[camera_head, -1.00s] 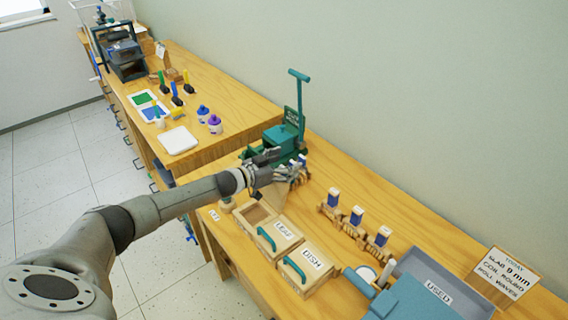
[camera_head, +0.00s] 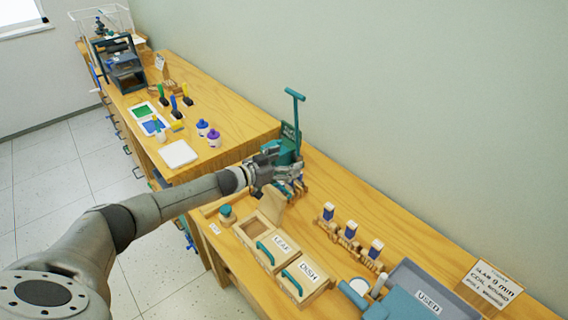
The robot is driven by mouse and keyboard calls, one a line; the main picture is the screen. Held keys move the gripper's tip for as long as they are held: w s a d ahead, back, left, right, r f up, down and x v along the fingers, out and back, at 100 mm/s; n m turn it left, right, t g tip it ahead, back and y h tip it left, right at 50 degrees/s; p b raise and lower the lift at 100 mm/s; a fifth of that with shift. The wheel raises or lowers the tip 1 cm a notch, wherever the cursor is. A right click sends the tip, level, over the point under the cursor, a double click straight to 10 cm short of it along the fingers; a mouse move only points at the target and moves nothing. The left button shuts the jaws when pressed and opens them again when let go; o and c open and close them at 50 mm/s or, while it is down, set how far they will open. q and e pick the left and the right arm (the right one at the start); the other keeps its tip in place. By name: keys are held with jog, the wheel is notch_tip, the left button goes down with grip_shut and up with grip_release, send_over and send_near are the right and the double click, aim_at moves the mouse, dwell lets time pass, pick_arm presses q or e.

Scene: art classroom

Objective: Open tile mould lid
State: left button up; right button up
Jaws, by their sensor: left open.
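A wooden mould (camera_head: 249,241) at the left end of a row of moulds on the near bench shows an open recess. A pale wooden panel (camera_head: 271,208), apparently its lid, stands raised at its back edge. Its label does not show, so I cannot read whether it is the tile mould. My left gripper (camera_head: 290,188) is open just above and behind this panel. Whether it touches the panel I cannot tell; its fingers are partly hidden. The moulds marked LEAF (camera_head: 281,242) and DISH (camera_head: 308,271) have shut lids with teal handles. My right gripper is out of view.
A teal press (camera_head: 287,150) stands close behind my left gripper. Stamps with blue and white blocks (camera_head: 351,229) stand in a rack to the right. A small teal-topped tool (camera_head: 226,212) is left of the open mould. A blue USED bin (camera_head: 415,303) is at the front right.

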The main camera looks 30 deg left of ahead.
pick_arm(q)
jog(key=shift+w+d+r+p, duration=0.1)
jog(key=shift+w+r+p, duration=0.05)
jog(key=shift+r+p, duration=0.6)
jog(key=shift+w+d+r+p, duration=0.1)
jog(key=shift+w+r+p, duration=0.1)
jog(key=shift+r+p, duration=0.5)
jog(key=shift+w+r+p, duration=0.15)
jog(key=shift+r+p, duration=0.3)
jog(key=shift+r, duration=0.55)
jog(key=shift+s, duration=0.1)
jog(key=v, duration=1.1)
jog(key=shift+s+a, duration=0.2)
jog(key=shift+s, duration=0.15)
